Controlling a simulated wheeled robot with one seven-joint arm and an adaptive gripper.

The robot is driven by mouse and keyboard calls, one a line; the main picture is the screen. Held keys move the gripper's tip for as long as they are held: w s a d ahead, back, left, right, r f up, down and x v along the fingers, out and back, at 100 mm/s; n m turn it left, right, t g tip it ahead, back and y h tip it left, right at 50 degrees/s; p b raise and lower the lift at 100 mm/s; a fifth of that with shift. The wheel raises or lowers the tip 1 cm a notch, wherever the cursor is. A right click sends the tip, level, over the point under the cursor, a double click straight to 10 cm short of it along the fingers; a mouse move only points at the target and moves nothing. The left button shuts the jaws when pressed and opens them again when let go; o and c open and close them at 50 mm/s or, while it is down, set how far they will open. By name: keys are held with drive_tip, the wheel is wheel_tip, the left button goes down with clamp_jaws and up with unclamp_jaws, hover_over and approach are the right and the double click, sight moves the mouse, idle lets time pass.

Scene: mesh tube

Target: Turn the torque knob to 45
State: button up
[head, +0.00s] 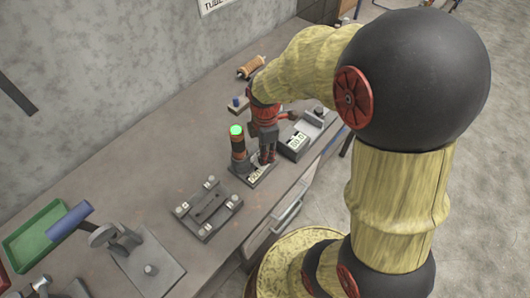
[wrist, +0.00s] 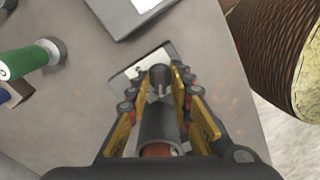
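My gripper (head: 266,157) points down over a small plate with a pale numbered label (head: 255,174) on the bench. In the wrist view my gripper (wrist: 162,78) has its yellow-padded fingers on both sides of a dark grey cylinder, which I take for the torque knob (wrist: 160,118). A ridged grey part shows at its far end, and a reddish-brown end shows near the camera. I cannot tell whether the fingers touch it. The knob's marks and setting cannot be read. A dark post with a lit green top (head: 237,131) stands just left of my gripper.
A dark fixture plate with several pale corner blocks (head: 208,208) lies to the front left. A box with a lit display (head: 295,144) sits close right of my gripper. A green tray (head: 36,236) and a grey stand (head: 147,268) are farther left. Bare bench (head: 130,180) lies between.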

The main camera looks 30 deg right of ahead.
clamp_jaws()
drive_tip(key=shift+m, duration=0.3)
drive_tip(key=m+p, duration=0.3)
drive_tip(key=shift+r+m, duration=0.15)
drive_tip(key=shift+m, duration=0.15)
drive_tip(key=m+p, duration=0.3)
drive_tip(key=m, duration=0.3)
drive_tip(key=shift+s+a, duration=0.15)
drive_tip(key=m+p, duration=0.2)
drive_tip(key=m, duration=0.4)
drive_tip(key=shift+a+m, duration=0.1)
drive_tip(key=shift+m, duration=0.3)
drive_tip(key=m+p, duration=0.2)
drive_tip(key=m, duration=0.3)
drive_tip(key=shift+m, duration=0.3)
